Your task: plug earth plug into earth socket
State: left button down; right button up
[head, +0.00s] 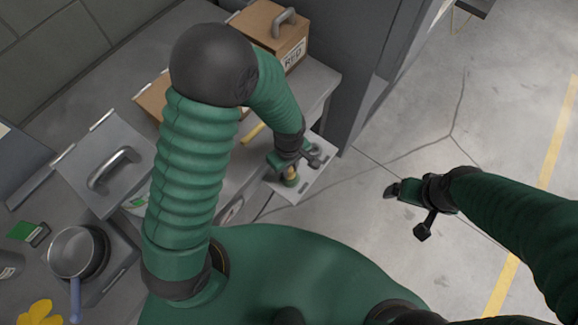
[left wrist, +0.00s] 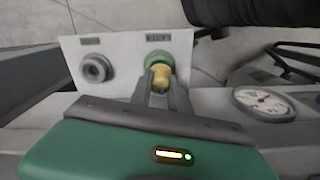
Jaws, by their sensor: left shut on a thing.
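The earth plug (left wrist: 161,76) is yellow and sits between the fingers of my left gripper (left wrist: 160,92), which is shut on it. The plug's far end is right at a green-ringed socket (left wrist: 160,58) on a white panel (left wrist: 122,50); I cannot tell how deep it sits. A second, grey round socket (left wrist: 95,68) is to its left on the same panel. In the head view my left gripper (head: 289,166) is over the panel (head: 313,172) at the bench end. My right gripper (head: 398,190) hangs over bare floor, away from the panel; its jaw opening is unclear.
A round gauge (left wrist: 265,103) is right of the panel. A grey pot (head: 77,252), a handled metal lid or box (head: 118,165) and a cardboard-brown case (head: 268,30) stand on the counter. A dark pillar (head: 350,75) rises behind the panel. The floor at right is clear.

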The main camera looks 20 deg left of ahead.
pick_arm(q)
jog(key=shift+f+b, duration=0.3)
jog(key=shift+f, duration=0.25)
jog(key=shift+s+f, duration=0.1)
jog(key=shift+f, duration=0.05)
jog(key=c, duration=1.1)
grip_release()
jog(key=shift+s+f, duration=0.1)
jog(key=shift+c, duration=0.2)
notch_tip(320, 180, up, 17)
jog(key=p, duration=0.3)
jog(key=shift+w, duration=0.2)
